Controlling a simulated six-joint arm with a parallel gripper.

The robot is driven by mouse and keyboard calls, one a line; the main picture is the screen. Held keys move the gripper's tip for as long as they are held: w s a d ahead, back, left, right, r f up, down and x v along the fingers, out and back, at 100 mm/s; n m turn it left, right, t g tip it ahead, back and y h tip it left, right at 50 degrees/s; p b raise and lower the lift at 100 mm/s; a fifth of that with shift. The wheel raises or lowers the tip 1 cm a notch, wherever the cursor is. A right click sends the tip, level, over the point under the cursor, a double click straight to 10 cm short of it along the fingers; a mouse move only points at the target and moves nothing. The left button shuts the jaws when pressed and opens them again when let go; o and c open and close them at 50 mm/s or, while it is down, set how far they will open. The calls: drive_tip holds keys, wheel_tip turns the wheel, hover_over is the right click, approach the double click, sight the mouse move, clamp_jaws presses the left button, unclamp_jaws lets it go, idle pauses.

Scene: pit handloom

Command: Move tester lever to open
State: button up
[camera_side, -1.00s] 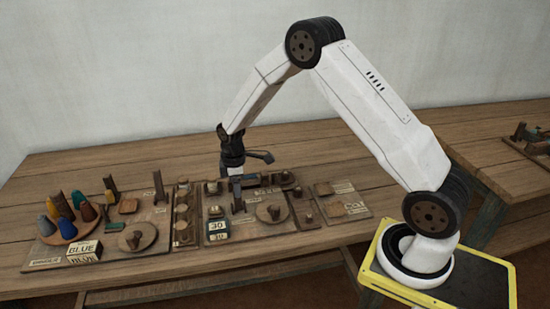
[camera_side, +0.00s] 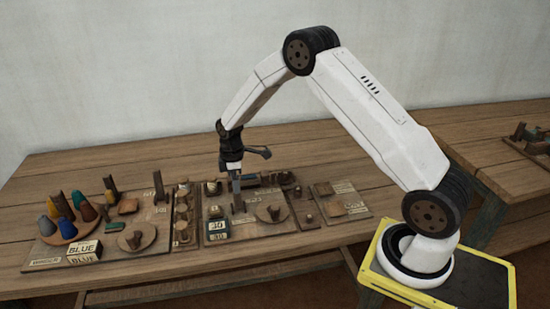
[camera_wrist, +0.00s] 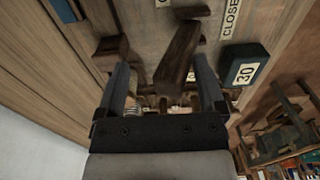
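My gripper (camera_side: 236,191) points down over the middle board (camera_side: 262,231), close to an upright brown wooden lever (camera_side: 239,203). In the wrist view my gripper (camera_wrist: 162,85) is open, with its two fingers well apart. A dark wooden lever (camera_wrist: 178,55) shows between the fingers, nearer the right one, with a clear gap to the left one. I cannot tell whether it touches the right finger. A label reading "CLOSE" (camera_wrist: 230,18) lies beyond it at the upper right. The lever's foot is partly hidden.
A block marked 30 (camera_wrist: 245,72) stands right of my fingers. Another wooden piece (camera_wrist: 110,50) is by the left finger. The table's back strip (camera_side: 100,160) is bare.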

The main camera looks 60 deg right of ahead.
drive_tip(key=shift+s+f, duration=0.1)
idle(0.3)
drive_tip(key=shift+s+a, duration=0.1)
drive_tip(key=shift+s, duration=0.05)
drive_tip(key=shift+o, duration=0.8)
drive_tip(key=shift+a+r, duration=0.1)
drive_tip(key=shift+r, duration=3.2)
